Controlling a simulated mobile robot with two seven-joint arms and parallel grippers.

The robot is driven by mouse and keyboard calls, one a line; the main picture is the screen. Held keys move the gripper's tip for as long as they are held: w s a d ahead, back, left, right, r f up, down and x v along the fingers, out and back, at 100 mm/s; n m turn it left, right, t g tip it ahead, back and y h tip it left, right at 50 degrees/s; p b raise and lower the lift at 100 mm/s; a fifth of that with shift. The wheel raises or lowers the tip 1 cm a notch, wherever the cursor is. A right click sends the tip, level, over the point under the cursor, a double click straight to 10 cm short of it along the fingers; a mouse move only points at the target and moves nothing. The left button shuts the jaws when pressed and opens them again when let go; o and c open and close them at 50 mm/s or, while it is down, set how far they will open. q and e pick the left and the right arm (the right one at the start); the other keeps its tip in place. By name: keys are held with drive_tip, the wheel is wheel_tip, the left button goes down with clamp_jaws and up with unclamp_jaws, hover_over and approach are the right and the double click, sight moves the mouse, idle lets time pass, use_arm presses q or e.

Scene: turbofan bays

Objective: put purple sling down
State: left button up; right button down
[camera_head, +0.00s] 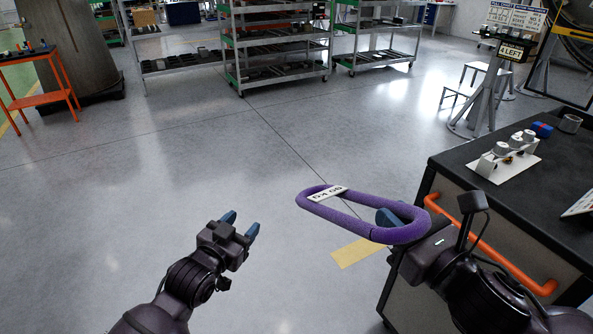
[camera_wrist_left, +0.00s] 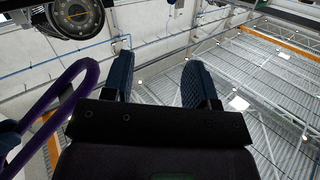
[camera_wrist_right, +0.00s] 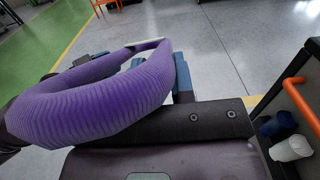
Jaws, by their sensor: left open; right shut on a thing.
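The purple sling (camera_head: 362,222) is a long closed loop with a white tag on its far-left part. My right gripper (camera_head: 392,217) is shut on the sling near its right end and holds it in the air, left of the dark-topped cart. In the right wrist view the sling (camera_wrist_right: 95,103) fills the left side and partly hides the fingers. My left gripper (camera_head: 241,225) is open and empty, apart from the sling, over bare floor. The left wrist view shows its spread blue fingers (camera_wrist_left: 160,80) and part of the sling (camera_wrist_left: 50,112) at the left.
The cart (camera_head: 480,200) with an orange handle (camera_head: 490,245) stands at right, close to my right arm. On its top are a white fixture (camera_head: 508,160), a blue-red item and a grey cup. Shelving racks (camera_head: 275,50) stand at the back. An orange stand (camera_head: 38,85) is far left. The middle floor is clear.

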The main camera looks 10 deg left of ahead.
use_arm(q)
drive_tip(key=w+d+r+g+h, duration=0.1)
drive_tip(key=w+d+r+h, duration=0.2)
drive_tip(key=r, duration=0.6)
drive_tip(key=d+r+n+g+h, duration=0.1)
drive_tip(key=d+r+h, duration=0.1)
drive_tip(key=d+r, duration=0.55)
drive_tip(key=w+d+r+g+h, duration=0.1)
drive_tip(key=w+d+r+h, duration=0.15)
drive_tip(key=r, duration=0.85)
drive_tip(key=s+d+r+n+g, duration=0.2)
drive_tip(key=s, duration=0.1)
drive_tip(key=n+g+y, duration=0.4)
drive_tip(key=n+g, duration=0.5)
drive_tip(key=n, duration=0.3)
approach(337, 213)
drive_tip(key=x, duration=1.1)
drive_tip(key=shift+w+d+f, duration=0.1)
drive_tip(key=shift+d+f, duration=0.05)
drive_tip(key=shift+f, duration=0.05)
